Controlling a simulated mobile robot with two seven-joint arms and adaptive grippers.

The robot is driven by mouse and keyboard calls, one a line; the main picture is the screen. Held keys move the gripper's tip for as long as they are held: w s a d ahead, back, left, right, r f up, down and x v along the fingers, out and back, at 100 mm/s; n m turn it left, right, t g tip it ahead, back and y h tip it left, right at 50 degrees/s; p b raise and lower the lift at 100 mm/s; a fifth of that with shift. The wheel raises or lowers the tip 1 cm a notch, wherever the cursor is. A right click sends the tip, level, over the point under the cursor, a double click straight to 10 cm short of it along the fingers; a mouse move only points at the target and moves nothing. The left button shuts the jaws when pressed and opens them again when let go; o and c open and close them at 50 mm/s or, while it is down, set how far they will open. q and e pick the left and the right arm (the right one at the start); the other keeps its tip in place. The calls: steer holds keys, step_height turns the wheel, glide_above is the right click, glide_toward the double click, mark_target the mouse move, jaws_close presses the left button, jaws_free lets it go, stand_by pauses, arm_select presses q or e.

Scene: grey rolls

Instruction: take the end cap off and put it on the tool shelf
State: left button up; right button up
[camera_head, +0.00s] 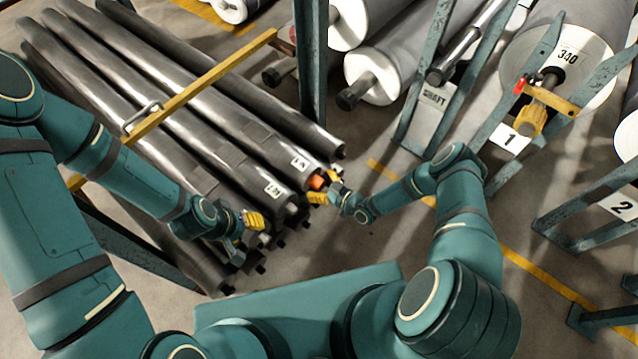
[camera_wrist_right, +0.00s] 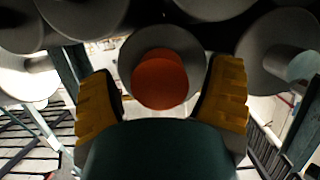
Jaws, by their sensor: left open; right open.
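The orange end cap (camera_head: 317,182) sits in the end of one of the grey rolls in the stack, at the stack's near right end. In the right wrist view the round end cap (camera_wrist_right: 160,82) fills the middle of the roll's grey end ring. My right gripper (camera_head: 327,186) is at that end, its yellow fingers open on either side of the cap; the right wrist view shows gaps between cap and fingers. My left gripper (camera_head: 252,219) is open and empty beside the lower roll ends. I cannot make out a tool shelf in these frames.
The stacked grey rolls (camera_head: 190,90) lie under a yellow bar (camera_head: 200,82). A teal post (camera_head: 311,60) rises behind them. Large white rolls on teal stands fill the back right, one marked 340 (camera_head: 567,57).

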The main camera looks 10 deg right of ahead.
mark_target(322, 188)
steer(key=c, duration=1)
steer(key=shift+s+d, duration=0.1)
steer(key=shift+f+v, duration=0.2)
steer(key=shift+v, duration=0.7)
steer(key=shift+f+v, duration=0.25)
steer(key=shift+v, duration=0.65)
steer(key=shift+f+v, duration=0.2)
steer(key=shift+v, duration=0.7)
steer(key=shift+s+d, duration=0.1)
